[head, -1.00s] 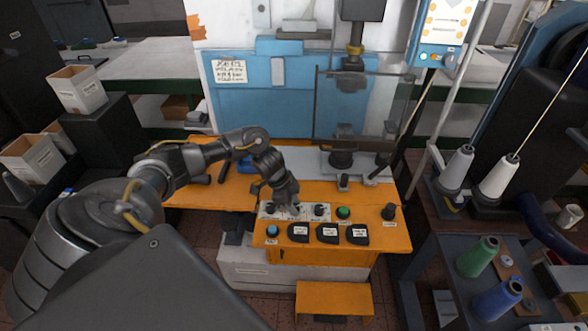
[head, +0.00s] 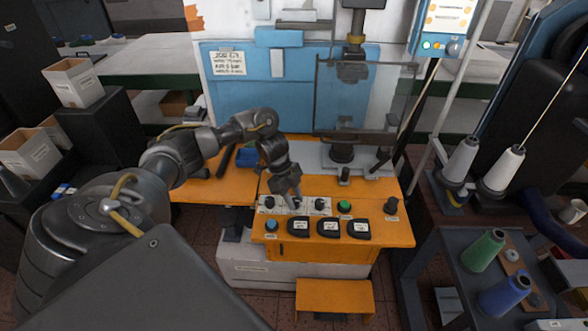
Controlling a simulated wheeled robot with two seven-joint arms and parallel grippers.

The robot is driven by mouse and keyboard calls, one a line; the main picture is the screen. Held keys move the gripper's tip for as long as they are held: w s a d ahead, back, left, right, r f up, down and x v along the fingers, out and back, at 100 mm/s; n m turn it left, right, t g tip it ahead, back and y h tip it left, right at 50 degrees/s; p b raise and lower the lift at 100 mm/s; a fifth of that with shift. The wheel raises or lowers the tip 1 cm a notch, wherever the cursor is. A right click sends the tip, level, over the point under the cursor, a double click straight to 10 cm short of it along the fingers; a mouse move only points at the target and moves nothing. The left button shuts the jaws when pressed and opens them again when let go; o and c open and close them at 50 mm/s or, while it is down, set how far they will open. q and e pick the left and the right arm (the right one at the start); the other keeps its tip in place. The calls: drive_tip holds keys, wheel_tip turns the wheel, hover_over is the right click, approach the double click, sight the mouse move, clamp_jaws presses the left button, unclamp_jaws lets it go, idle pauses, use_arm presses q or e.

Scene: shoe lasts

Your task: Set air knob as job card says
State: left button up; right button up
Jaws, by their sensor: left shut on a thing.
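The job card (head: 228,63) is a white handwritten sheet on the blue machine panel. Its lines are too blurred to read surely. A white strip on the orange console carries dark knobs: a left knob (head: 270,203), a right knob (head: 320,204) and a middle knob between them. My left gripper (head: 296,201) reaches down onto the middle knob and is shut on it, its fingers mostly hiding the knob. The knob's pointer and scale cannot be read, and I cannot tell from its label whether it is the air knob. My right gripper is not in view.
A blue button (head: 271,226), a green button (head: 344,206), a black knob (head: 391,205) and several black labelled blocks (head: 328,228) sit around the strip. A clear guard (head: 365,95) stands behind. A thread-cone stand (head: 440,240) is at the right.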

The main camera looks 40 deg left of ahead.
use_arm(q)
drive_tip(key=o, duration=1)
drive_tip(key=v, duration=1.1)
drive_tip(key=shift+f, duration=0.1)
